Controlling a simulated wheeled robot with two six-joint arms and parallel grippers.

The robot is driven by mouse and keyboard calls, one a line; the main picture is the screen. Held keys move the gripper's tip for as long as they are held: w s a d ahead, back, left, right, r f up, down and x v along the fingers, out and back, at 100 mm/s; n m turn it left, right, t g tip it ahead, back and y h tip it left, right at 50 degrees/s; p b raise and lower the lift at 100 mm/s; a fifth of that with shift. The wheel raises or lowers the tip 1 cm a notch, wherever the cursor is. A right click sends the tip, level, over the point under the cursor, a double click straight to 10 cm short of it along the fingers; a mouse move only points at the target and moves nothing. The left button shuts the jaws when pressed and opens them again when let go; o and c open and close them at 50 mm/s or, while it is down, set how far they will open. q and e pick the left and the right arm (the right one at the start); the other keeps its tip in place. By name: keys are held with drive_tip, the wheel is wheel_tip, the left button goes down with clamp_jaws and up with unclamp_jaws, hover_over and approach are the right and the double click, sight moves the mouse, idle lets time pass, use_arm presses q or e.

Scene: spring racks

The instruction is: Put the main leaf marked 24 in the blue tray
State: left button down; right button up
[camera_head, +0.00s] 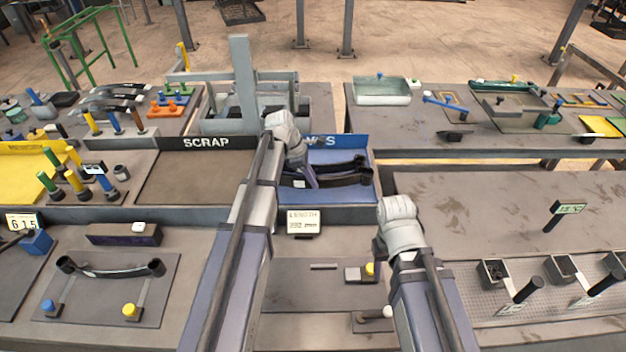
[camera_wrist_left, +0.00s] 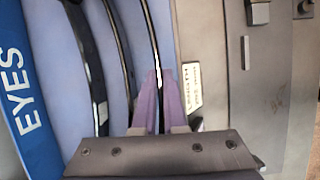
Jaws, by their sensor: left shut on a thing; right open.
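The blue tray (camera_head: 345,143) stands at the middle of the bench; its back wall is lettered, and "EYES" reads in the wrist view (camera_wrist_left: 22,95). Several dark curved leaves with eyes (camera_head: 345,177) lie in it. My left gripper (camera_head: 309,178) is over the tray, its purple fingers shut on a dark leaf (camera_wrist_left: 153,38) at the tray's front side, beside the other leaves. No number 24 is legible on any leaf. My right gripper (camera_head: 381,248) is over the bench right of centre, clear of the tray; its fingertips are hidden behind its wrist.
The SCRAP bin (camera_head: 190,170) adjoins the tray's left side. A card (camera_head: 303,221) reading length 392 mm stands in front of the tray. Another leaf (camera_head: 110,270) rests on a plate fixture at left. Small black holders (camera_head: 497,272) stand at right.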

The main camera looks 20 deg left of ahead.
use_arm(q)
wheel_tip(320, 180, down, 4)
drive_tip(key=b, duration=0.3)
drive_tip(key=shift+r+b, duration=0.2)
drive_tip(key=shift+b, duration=0.15)
drive_tip(key=shift+f, duration=0.15)
drive_tip(key=c, duration=1)
unclamp_jaws()
